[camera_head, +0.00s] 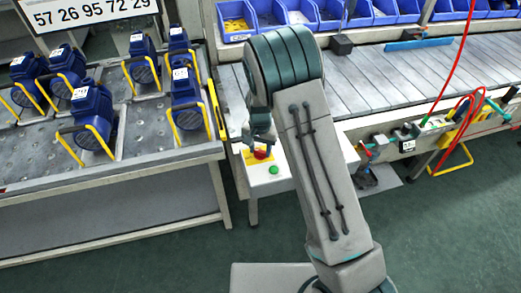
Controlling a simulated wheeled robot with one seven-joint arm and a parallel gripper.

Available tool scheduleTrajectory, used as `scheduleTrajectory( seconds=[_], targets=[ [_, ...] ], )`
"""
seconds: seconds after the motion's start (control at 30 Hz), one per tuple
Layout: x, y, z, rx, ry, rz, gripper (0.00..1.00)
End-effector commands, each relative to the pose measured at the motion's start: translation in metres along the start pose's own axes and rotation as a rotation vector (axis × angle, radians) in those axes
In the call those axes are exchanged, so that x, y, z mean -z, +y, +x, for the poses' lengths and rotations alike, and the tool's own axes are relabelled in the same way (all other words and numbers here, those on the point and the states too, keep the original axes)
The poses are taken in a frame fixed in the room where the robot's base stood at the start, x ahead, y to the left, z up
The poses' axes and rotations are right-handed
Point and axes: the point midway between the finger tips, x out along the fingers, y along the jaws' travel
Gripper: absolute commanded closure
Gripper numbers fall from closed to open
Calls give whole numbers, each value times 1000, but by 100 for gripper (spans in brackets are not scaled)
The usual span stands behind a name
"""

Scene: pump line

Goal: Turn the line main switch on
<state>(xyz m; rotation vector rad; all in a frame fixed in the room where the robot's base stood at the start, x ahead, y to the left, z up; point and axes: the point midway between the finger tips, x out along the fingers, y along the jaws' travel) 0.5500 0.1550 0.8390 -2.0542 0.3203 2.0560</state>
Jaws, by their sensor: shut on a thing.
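The line main switch, a red knob (261,154) on a yellow plate (249,158), is on the light control box (284,183) at the front end of the conveyor. My gripper (261,146) points down from the end of my grey arm and is shut on the red knob. The fingers and wrist partly cover the knob, and I cannot tell which way it is turned. A green button (274,170) is on the same box, just in front of the knob.
A perforated table (150,157) with several blue pumps (95,107) on yellow stands is to the left. The slatted conveyor (390,71) runs to the right, with blue bins (237,38) behind. Hanging tools and a red hose (447,78) are at right. Green floor is clear in front.

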Motion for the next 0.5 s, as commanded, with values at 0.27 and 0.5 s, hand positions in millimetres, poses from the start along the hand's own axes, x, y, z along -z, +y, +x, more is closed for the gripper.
scheduleTrajectory(
  seconds=[0.27,0.5],
  targets=[
    [0,-1,0,2,3,261,81],
    [1,-1,-1,2,2,489,81]
  ],
)
